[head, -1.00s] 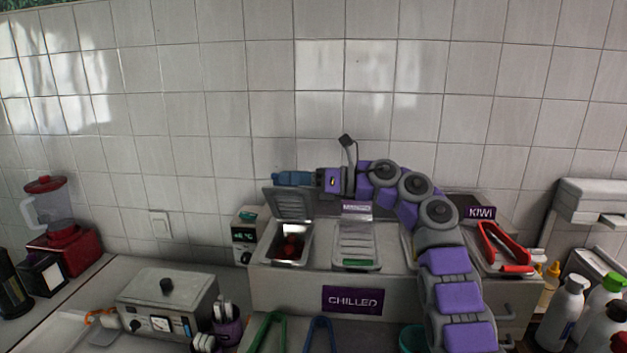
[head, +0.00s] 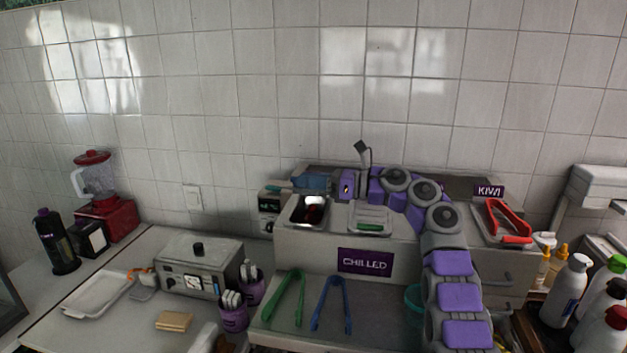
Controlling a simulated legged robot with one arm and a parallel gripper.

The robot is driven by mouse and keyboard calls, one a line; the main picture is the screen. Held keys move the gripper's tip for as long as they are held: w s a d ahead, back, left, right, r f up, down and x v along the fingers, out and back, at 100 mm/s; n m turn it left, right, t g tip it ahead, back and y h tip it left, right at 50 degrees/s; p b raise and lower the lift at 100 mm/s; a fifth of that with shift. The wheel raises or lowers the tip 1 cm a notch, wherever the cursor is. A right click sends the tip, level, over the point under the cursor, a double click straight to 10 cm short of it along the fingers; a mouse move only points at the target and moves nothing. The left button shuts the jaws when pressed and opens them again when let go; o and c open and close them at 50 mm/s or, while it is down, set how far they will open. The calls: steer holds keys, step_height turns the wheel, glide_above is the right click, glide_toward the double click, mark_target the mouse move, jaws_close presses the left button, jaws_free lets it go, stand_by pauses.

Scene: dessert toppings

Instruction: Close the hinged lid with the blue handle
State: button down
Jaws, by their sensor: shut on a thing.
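The chilled unit (head: 300,238) has a left well (head: 310,213) that shows open, with dark red contents inside. My gripper (head: 312,182) is at the back edge of this well, reaching in from the right, and is shut on the hinged lid there. A blue part shows at its end; I cannot tell the blue handle from my fingers. The lid's grey panel is not clearly visible now. The middle well beside it has a closed grey lid (head: 371,214) with a green handle.
Green tongs (head: 288,297) and blue tongs (head: 331,303) lie in front of the unit. Red tongs (head: 508,222) lie at its right by the KIWI sign (head: 489,190). A small carton (head: 269,202) stands left of the well. My arm crosses the unit's right part.

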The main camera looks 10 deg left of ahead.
steer(key=shift+s+a, duration=0.1)
steer(key=shift+a, duration=0.05)
steer(key=c, duration=1.4)
jaws_free()
steer(key=shift+o, duration=1.4)
steer(key=shift+a+f, duration=0.1)
steer(key=shift+a, duration=0.3)
steer(key=d+p, duration=0.2)
steer(key=d, duration=1.5)
steer(key=shift+w+d+p, duration=0.2)
steer(key=shift+p, duration=0.1)
